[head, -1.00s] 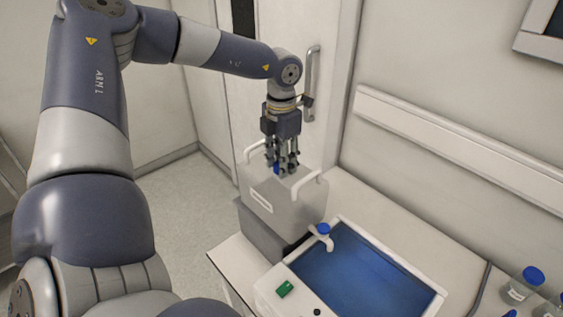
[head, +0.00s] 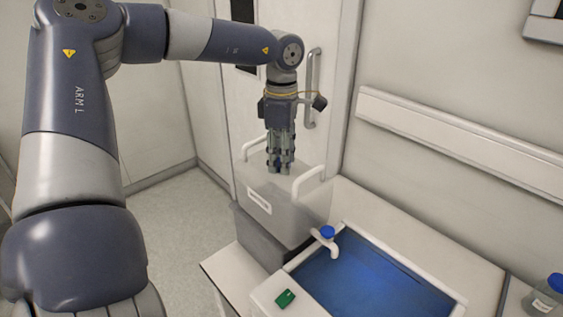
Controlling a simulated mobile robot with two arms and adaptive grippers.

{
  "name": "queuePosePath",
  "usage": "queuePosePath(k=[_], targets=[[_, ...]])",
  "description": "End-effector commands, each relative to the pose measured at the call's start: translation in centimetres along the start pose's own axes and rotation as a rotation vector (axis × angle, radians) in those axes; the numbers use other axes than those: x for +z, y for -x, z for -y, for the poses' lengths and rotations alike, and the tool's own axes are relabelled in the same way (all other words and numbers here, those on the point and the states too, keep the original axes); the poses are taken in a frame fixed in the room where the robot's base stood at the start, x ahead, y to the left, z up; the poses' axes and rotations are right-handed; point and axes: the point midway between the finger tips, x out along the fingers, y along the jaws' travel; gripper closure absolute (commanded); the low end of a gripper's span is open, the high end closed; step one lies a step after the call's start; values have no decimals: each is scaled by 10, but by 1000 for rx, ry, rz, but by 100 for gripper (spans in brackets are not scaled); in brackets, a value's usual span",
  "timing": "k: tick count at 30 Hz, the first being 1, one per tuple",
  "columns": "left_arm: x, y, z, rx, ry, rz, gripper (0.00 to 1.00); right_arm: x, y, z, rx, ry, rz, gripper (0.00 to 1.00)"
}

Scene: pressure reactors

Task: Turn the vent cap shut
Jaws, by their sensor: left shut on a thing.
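A grey box-shaped reactor (head: 285,206) with two white handles on top stands on the bench beside the door. My left gripper (head: 279,170) points straight down at its top, between the handles. My right gripper is not in view.
A blue-bottomed basin (head: 370,280) with a blue-topped white tap (head: 328,238) lies in front of the reactor. A green block (head: 285,299) sits on its near rim. A blue-capped bottle (head: 545,298) stands at the lower right. A door handle (head: 313,88) is behind my gripper.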

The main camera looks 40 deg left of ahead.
Motion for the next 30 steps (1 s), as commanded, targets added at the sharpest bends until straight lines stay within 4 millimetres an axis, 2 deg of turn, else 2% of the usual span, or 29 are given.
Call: queuePosePath(k=[12, 30], targets=[[0, 0, 0, 0, -394, 0, 90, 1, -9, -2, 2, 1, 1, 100], [0, 0, 0, -1, -904, 1, 90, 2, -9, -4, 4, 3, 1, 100]])
